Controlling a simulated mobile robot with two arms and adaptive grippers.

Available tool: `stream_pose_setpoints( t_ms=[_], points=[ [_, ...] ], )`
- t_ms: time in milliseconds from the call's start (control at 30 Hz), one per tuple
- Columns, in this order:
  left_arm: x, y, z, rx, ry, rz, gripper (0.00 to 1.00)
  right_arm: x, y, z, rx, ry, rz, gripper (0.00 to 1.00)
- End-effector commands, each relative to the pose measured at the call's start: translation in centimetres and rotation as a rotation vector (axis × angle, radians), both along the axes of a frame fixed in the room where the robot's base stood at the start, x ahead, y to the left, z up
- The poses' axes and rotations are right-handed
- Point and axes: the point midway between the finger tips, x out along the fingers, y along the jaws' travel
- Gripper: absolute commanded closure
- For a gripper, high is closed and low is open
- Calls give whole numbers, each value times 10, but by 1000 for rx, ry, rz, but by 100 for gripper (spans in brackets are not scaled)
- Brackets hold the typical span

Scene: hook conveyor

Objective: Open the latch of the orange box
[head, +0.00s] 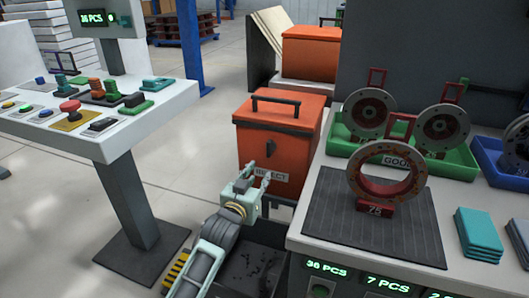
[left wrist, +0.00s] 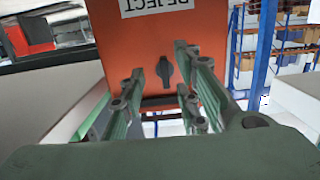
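The orange box (head: 258,145) with a REJECT label stands on the floor left of the work table. A black handle (head: 275,100) is on its lid. A small dark latch (head: 296,139) is on its front, near the lid. In the left wrist view the latch (left wrist: 167,72) is clear and the label appears upside down. My left gripper (head: 259,177) is in front of the box, low by the label, with its fingers apart and nothing between them. In the wrist view the latch appears between the fingers, but contact is not visible. My right gripper is not in view.
The work table (head: 313,232) at right holds a dark mat with a red ring stand, a green tray of discs and teal blocks. A button console (head: 150,120) stands at left. Another orange box (head: 308,52) stands behind.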

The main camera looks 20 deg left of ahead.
Motion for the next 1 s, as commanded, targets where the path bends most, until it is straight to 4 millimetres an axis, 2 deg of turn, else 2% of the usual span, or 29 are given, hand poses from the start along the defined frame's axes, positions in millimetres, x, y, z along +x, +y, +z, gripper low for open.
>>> stream_pose_setpoints(
  t_ms=[33,100,200,333,700,1000],
  points=[
    [11,1,14,-4,-45,-2,70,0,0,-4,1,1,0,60],
    [19,2,27,-9,-85,-5,70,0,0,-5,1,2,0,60],
    [26,2,34,-12,-109,-8,70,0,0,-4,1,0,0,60],
    [41,1,34,-12,-109,-8,70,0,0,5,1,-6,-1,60],
    [90,-1,33,-12,-107,-9,70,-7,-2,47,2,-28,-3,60],
    [100,-1,33,-12,-106,-9,70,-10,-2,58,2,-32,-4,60]
  ],
)
